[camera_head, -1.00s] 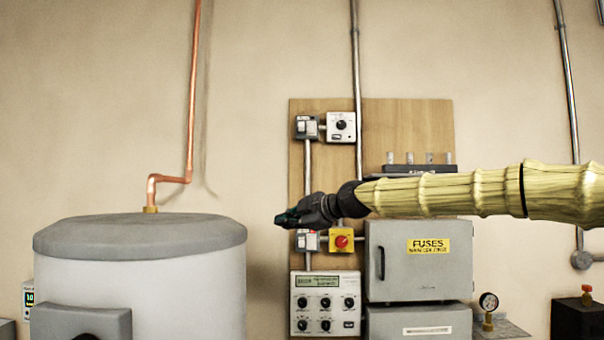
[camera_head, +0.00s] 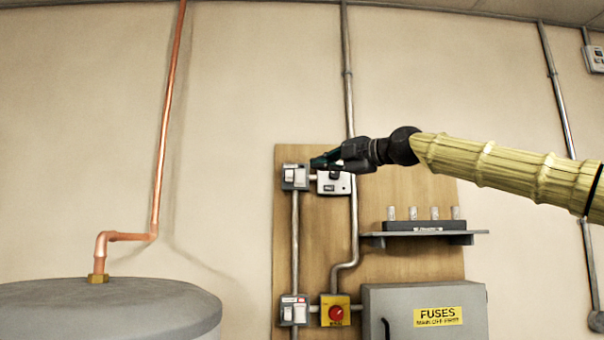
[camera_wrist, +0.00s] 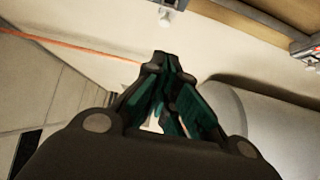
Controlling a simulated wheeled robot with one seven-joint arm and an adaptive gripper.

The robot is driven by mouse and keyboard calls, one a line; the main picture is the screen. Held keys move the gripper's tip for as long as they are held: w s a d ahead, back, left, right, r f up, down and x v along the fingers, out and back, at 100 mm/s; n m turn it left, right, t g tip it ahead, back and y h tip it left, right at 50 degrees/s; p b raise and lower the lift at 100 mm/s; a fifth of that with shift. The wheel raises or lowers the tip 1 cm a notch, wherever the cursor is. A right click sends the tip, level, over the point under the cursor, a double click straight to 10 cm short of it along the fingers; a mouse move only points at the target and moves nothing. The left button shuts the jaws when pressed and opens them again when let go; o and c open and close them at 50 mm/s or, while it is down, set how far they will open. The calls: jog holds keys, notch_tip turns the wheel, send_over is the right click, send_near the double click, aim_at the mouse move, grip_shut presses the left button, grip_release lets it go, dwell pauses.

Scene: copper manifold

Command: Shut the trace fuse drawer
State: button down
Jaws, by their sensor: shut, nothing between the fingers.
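My gripper (camera_head: 322,160) is shut and empty, raised in front of the wooden board near the upper switch in the head view. In the wrist view its dark fingers with green pads (camera_wrist: 163,62) come together at the tips. The grey fuse box (camera_head: 400,302), with a yellow FUSES label (camera_head: 438,316), is cut off by the bottom edge of the head view. No drawer can be made out in either current view; the area under the fuse box is out of frame.
The wooden board (camera_head: 405,270) carries an upper switch (camera_head: 295,178), a lower switch (camera_head: 294,310), a yellow-and-red switch (camera_head: 336,311) and a shelf (camera_head: 430,239). A grey tank (camera_head: 110,305) with a copper pipe (camera_head: 168,110) stands left; the tank also shows in the wrist view (camera_wrist: 275,125).

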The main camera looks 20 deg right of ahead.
aim_at(289, 175)
jog(key=w+d+p+x, duration=0.1)
jog(key=p+x, duration=0.7)
jog(key=x, duration=0.4)
jog(key=shift+d+r, duration=0.25)
jog(key=shift+w+a+f, duration=0.1)
